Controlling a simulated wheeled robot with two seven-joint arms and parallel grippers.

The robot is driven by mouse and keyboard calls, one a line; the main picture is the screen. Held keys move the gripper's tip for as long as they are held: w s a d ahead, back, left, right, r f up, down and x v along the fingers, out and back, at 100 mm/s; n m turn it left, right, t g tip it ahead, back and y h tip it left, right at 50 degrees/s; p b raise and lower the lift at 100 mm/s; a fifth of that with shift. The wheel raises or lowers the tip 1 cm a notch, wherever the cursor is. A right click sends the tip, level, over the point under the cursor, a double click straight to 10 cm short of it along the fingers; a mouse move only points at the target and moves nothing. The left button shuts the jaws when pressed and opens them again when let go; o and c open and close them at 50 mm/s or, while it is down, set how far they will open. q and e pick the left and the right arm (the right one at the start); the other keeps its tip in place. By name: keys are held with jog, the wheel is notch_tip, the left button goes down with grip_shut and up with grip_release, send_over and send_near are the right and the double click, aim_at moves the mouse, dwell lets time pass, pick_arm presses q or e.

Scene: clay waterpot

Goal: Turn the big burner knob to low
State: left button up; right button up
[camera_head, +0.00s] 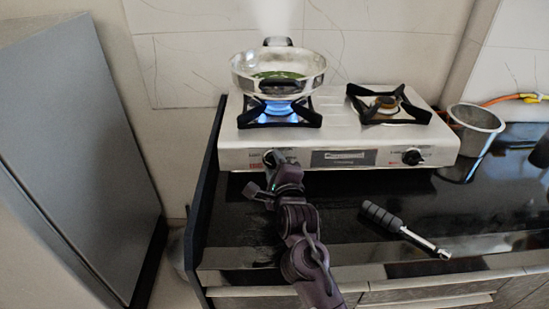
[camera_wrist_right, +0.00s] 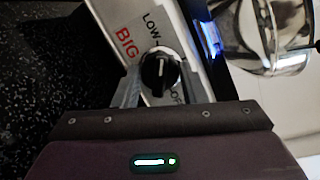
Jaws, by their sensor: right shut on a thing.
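The two-burner stove (camera_head: 330,128) stands on the counter with a knob at each end of its front. My right gripper (camera_head: 273,168) is at the left knob and mostly hides it in the head view. In the right wrist view, the black big burner knob (camera_wrist_right: 160,70) sits between the two fingers of my right gripper (camera_wrist_right: 160,88), which is shut on it. Red "BIG" and black "LOW" lettering shows beside the knob, and its white line points roughly up in the picture. A blue flame (camera_head: 281,107) burns under the pot. My left gripper is out of view.
The right burner (camera_head: 388,103) is empty. A metal cup (camera_head: 475,128) stands right of the stove. A dark-handled tool (camera_head: 402,229) lies on the black counter. A grey cabinet (camera_head: 75,150) stands left.

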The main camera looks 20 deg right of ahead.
jog(key=shift+r+n+p, duration=0.15)
jog(key=shift+n+p, duration=0.4)
jog(key=shift+n, duration=0.15)
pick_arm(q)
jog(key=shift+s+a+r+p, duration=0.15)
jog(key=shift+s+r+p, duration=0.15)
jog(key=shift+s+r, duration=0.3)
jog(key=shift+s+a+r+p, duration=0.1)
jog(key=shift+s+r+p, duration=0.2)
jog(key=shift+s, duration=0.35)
pick_arm(e)
jog(key=shift+n+g, duration=0.3)
jog(key=shift+n, duration=0.3)
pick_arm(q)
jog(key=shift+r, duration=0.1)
pick_arm(e)
jog(key=shift+f, duration=0.2)
jog(key=o, duration=1)
jog(key=shift+c, duration=0.2)
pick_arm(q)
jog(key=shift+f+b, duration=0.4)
pick_arm(e)
jog(key=s+r, duration=0.1)
jog(key=s, duration=0.6)
jog(key=shift+s+a+r, duration=0.2)
jog(key=shift+s+a, duration=0.1)
jog(key=shift+s, duration=0.05)
